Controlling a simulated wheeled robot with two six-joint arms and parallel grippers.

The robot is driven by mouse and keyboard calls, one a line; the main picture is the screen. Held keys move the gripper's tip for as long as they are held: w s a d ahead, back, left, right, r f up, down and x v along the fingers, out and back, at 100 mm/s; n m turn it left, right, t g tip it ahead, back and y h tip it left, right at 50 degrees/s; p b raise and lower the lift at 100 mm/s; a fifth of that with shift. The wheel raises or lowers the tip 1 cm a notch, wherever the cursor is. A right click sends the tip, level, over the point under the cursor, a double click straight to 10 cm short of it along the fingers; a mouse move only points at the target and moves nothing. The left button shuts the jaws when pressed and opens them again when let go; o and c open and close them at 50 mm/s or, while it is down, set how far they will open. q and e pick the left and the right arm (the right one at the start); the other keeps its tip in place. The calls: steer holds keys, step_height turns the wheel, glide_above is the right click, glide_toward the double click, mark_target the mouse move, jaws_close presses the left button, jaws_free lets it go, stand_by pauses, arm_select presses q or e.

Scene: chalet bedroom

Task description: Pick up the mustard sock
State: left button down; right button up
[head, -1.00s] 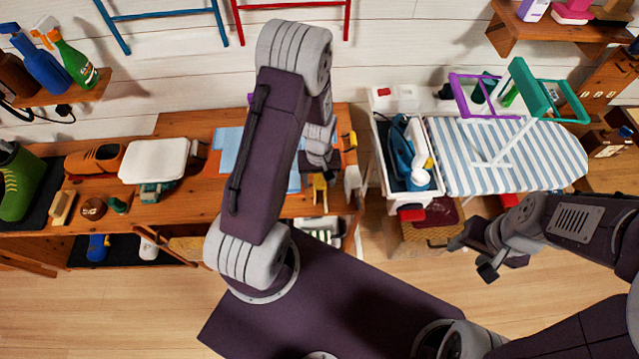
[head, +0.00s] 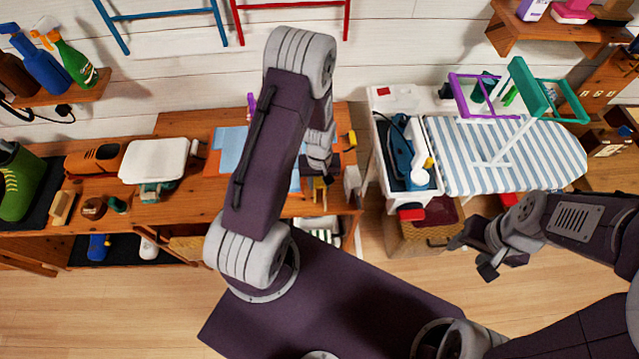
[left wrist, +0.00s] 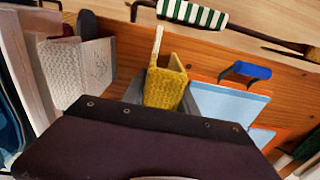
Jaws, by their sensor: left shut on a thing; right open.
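The mustard sock (left wrist: 165,88) is a folded, knitted yellow thing in the middle of the left wrist view. My left gripper (head: 320,172) is shut on it, over the right end of the wooden bench (head: 200,207). Its fingers are mostly hidden behind my dark wrist in the left wrist view. In the head view my arm and gripper hide most of the sock. I cannot tell how far it is above the bench. My right gripper (head: 470,258) is open and empty, over the floor in front of the ironing board.
A pale knitted thing (left wrist: 75,65) is on the other side.

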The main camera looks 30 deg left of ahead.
arm_select(q)
step_height(320, 180, up, 9)
steer(key=shift+r, duration=0.2)
steer(key=shift+d+r+m, duration=0.25)
steer(key=shift+r+m, duration=0.05)
steer(key=shift+m, duration=0.1)
steer(key=d+r+m, duration=0.1)
steer(key=m, duration=0.1)
steer(key=d+r+m, duration=0.2)
steer(key=m, duration=0.1)
steer(key=shift+d+r, duration=0.2)
steer(key=shift+r, duration=0.05)
steer(key=shift+w, duration=0.1)
